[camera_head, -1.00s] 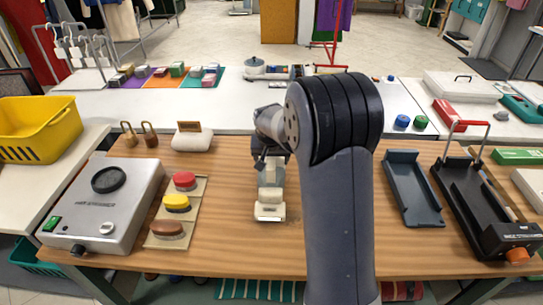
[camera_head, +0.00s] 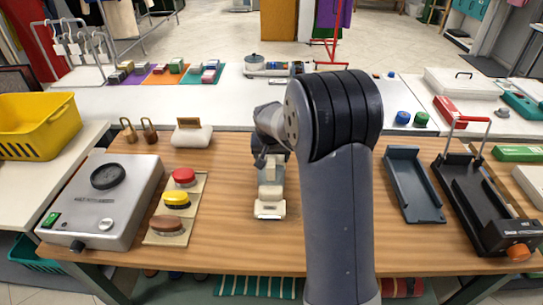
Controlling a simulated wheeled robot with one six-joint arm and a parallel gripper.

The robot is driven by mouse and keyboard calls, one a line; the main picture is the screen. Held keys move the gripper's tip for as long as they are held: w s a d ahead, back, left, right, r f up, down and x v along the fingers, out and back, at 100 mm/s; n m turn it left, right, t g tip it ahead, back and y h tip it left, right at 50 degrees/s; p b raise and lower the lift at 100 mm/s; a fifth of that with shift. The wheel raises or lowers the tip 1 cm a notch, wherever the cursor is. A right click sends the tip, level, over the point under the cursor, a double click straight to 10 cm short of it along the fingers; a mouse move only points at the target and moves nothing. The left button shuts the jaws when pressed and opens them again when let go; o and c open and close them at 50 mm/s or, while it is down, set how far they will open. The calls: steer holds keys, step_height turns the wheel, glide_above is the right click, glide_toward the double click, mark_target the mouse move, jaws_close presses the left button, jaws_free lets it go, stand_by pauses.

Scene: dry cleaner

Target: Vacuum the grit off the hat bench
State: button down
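The hat bench (camera_head: 235,245) is a wooden-topped table in front of me. My gripper (camera_head: 270,157) is over its middle, pointing down, partly hidden by my own arm. It is shut on a small handheld vacuum (camera_head: 270,190) with a grey, see-through-looking body and a cream nozzle (camera_head: 270,210). The nozzle is at or just above the wood; I cannot tell if it touches. I cannot make out clear grit on the visible wood; my arm hides the bench right of the vacuum.
A steel hat-stretcher box (camera_head: 105,200) and a mat with red, yellow and brown pads (camera_head: 175,203) stand left. A dark empty tray (camera_head: 413,185) and black press (camera_head: 470,200) stand right. Bare wood lies around the vacuum.

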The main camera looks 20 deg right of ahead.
mark_target(283, 161)
steer(key=shift+f+b, duration=0.55)
steer(key=shift+f, duration=0.05)
steer(key=shift+d, duration=0.15)
steer(key=shift+s+d+r, duration=0.1)
steer(key=shift+s+d, duration=0.15)
steer(key=shift+d, duration=0.55)
steer(key=shift+s+d+r, duration=0.1)
steer(key=shift+s+d, duration=0.15)
steer(key=shift+d, duration=0.55)
steer(key=shift+s+d, duration=1.4)
steer(key=shift+d, duration=2.9)
steer(key=shift+s+d, duration=1.4)
steer(key=shift+d, duration=2.9)
steer(key=shift+w+a+f+b, duration=0.2)
steer(key=shift+w+a, duration=0.75)
steer(key=shift+a, duration=1.95)
steer(key=shift+w+a+r+b, duration=0.2)
steer(key=shift+w+a, duration=0.7)
steer(key=shift+a, duration=2)
steer(key=shift+w+a+f+b, duration=0.25)
steer(key=shift+w+a, duration=0.7)
steer(key=shift+a, duration=1.95)
